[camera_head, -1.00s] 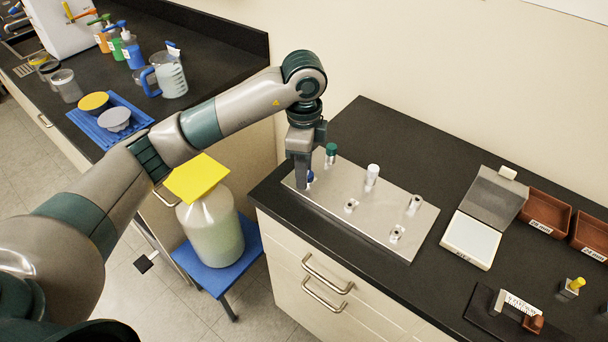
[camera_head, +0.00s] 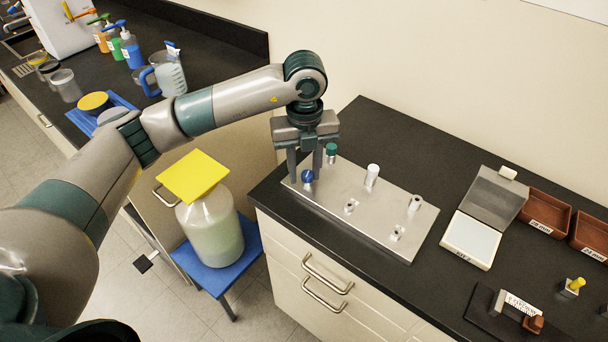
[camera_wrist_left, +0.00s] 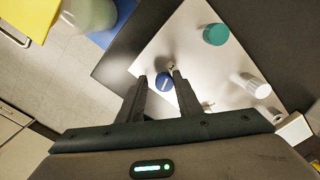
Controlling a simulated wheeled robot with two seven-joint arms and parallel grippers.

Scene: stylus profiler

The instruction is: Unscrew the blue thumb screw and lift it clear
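The blue thumb screw (camera_head: 307,176) stands at the left end of the silver metal plate (camera_head: 335,196). My left gripper (camera_head: 304,178) points down over it with its two fingers apart, one on each side of the screw. In the left wrist view the blue head (camera_wrist_left: 165,82), with a white mark, lies between the fingertips (camera_wrist_left: 158,76), nearer the right finger. A gap shows beside the left finger, so the gripper looks open. The screw's shaft is hidden. My right gripper is not in view.
On the plate stand a green-headed screw (camera_head: 331,149), a white-headed screw (camera_head: 373,171) and several metal fittings. A scale (camera_head: 471,240) with a raised lid and brown bins (camera_head: 545,211) stand to the right. A yellow-topped jug (camera_head: 211,232) stands left of the counter.

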